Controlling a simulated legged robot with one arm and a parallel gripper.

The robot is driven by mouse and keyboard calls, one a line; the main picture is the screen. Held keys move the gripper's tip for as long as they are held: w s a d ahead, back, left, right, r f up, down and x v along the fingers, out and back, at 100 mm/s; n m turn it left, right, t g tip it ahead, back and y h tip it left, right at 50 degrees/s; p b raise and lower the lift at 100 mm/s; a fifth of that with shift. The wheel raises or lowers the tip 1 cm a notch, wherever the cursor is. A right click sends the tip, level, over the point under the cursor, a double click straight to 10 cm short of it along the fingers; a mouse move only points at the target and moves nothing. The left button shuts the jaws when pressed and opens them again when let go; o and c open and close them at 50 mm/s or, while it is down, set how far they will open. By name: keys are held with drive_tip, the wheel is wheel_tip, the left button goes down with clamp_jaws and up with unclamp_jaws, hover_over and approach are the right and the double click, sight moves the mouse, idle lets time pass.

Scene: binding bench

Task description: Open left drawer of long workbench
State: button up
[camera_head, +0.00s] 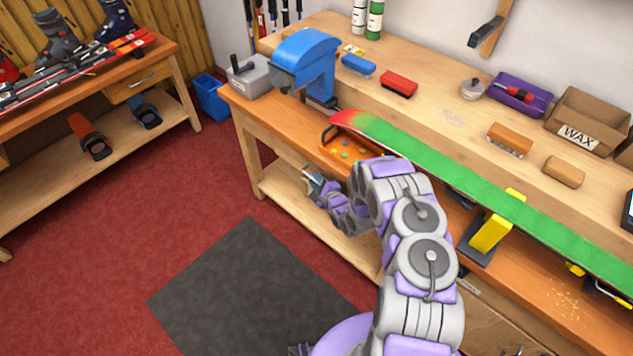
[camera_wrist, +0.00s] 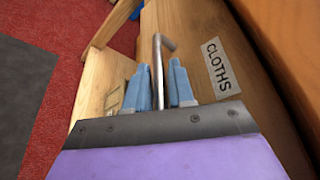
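The long workbench (camera_head: 455,115) runs along the right in the head view. A wooden drawer front (camera_wrist: 190,28) with a CLOTHS label (camera_wrist: 221,68) fills much of the wrist view. Its metal bar handle (camera_wrist: 157,65) stands between the two blue fingertips of my gripper (camera_wrist: 161,83). The fingers are apart, with a narrow gap visible beside the handle; contact is unclear. In the head view my gripper (camera_head: 314,184) is low at the bench front, above the lower shelf. My arm hides most of this drawer front there, and I cannot tell how far it stands out.
A green and red board (camera_head: 480,180) lies along the bench, above an orange tray (camera_head: 365,151) of small parts. A blue bin (camera_head: 211,97) stands on the floor.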

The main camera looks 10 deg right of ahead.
clamp_jaws()
drive_tip(key=shift+s+a, duration=0.1)
drive_tip(key=shift+s, duration=0.05)
